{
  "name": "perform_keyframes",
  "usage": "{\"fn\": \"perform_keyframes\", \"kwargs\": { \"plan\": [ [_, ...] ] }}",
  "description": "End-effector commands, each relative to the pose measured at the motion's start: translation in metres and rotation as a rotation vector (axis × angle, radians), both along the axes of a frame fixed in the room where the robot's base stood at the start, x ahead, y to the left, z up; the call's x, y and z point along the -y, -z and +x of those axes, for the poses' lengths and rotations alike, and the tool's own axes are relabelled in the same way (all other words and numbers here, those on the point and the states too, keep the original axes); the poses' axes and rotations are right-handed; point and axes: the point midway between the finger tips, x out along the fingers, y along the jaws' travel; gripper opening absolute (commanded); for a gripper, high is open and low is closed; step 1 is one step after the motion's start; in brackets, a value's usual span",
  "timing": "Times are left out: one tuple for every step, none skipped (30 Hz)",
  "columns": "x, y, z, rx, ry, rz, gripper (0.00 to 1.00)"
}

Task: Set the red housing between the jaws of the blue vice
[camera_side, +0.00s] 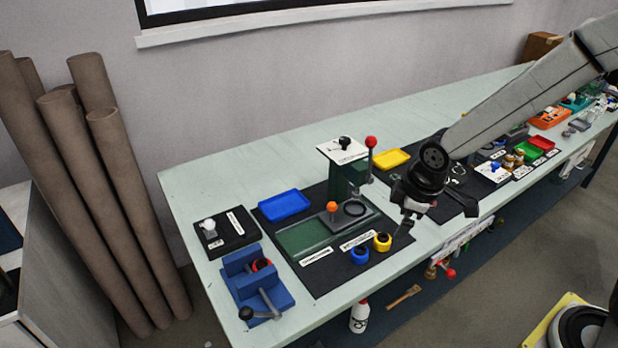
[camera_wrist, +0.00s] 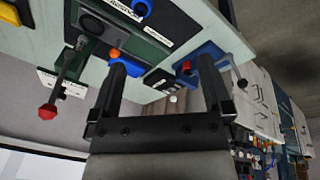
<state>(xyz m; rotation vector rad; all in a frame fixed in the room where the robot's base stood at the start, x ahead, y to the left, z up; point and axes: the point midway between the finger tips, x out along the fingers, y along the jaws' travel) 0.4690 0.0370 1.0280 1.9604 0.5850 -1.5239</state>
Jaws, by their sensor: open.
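The red housing (camera_side: 261,264) is a small round part with a dark centre. It sits in the blue vice (camera_side: 283,297) at the near left corner of the table, between the jaws as far as I can see; the vice partly hides it. In the wrist view, the red housing (camera_wrist: 187,67) also shows at the blue vice (camera_wrist: 203,52), beyond my fingers. My gripper (camera_wrist: 163,68) is open and empty, its two fingers wide apart. In the side view, my gripper (camera_side: 410,208) is above the table's front part, well right of the vice, touching neither vice nor housing.
A green press (camera_side: 352,178) with a red-knobbed lever stands behind. A blue ring (camera_side: 360,256) and a yellow ring (camera_side: 382,242) lie on the black mat. A blue tray (camera_side: 284,205) and a yellow tray (camera_side: 391,159) lie farther back. The table's back strip is clear.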

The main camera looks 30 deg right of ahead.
Motion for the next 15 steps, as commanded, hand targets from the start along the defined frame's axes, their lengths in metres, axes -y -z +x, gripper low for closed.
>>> {"fn": "perform_keyframes", "kwargs": {
  "plan": [
    [0.008, -0.003, -0.012, -0.001, 0.104, 0.028, 1.0],
    [0.012, -0.004, -0.019, -0.002, 0.169, 0.045, 1.0],
    [0.016, -0.004, -0.028, -0.005, 0.253, 0.067, 1.0],
    [0.019, -0.005, -0.034, -0.007, 0.311, 0.082, 1.0],
    [0.022, -0.005, -0.04, -0.007, 0.368, 0.097, 1.0],
    [0.026, -0.006, -0.047, -0.01, 0.439, 0.116, 1.0],
    [0.028, -0.006, -0.053, -0.01, 0.487, 0.128, 1.0],
    [0.03, -0.006, -0.057, -0.011, 0.53, 0.139, 1.0],
    [0.032, -0.006, -0.063, -0.013, 0.583, 0.152, 1.0],
    [0.033, -0.006, -0.066, -0.013, 0.615, 0.161, 1.0],
    [0.034, -0.006, -0.069, -0.014, 0.642, 0.169, 1.0],
    [0.035, -0.006, -0.072, -0.015, 0.674, 0.176, 1.0],
    [0.036, -0.006, -0.074, -0.015, 0.691, 0.18, 1.0],
    [0.036, -0.006, -0.075, -0.016, 0.705, 0.184, 1.0],
    [0.037, -0.005, -0.077, -0.017, 0.717, 0.187, 1.0]
  ]
}}
